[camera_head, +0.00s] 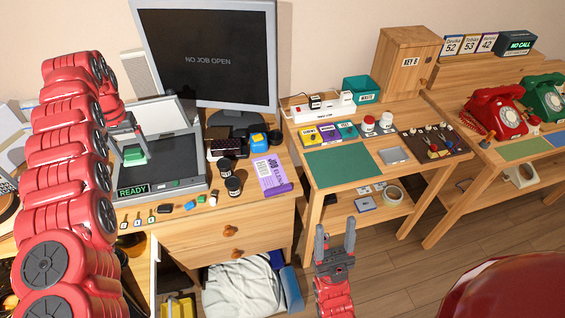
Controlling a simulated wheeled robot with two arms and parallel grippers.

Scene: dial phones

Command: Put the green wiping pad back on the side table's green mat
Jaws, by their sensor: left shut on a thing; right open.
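The green wiping pad (134,155) is held by my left gripper (130,143), which is shut on it, over the grey READY machine (160,172) on the left desk. I cannot tell whether the pad touches the machine. The side table's green mat (341,167) lies flat and bare on the front left of the table top, to the right of the desk. My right gripper (335,236) is open and empty, pointing up in front of the side table, below the mat in the picture.
A monitor (208,50) stands behind the machine. Black jars (233,186) and a purple job card (271,175) lie between machine and mat. Red (496,112) and green phones (543,97) are at right.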

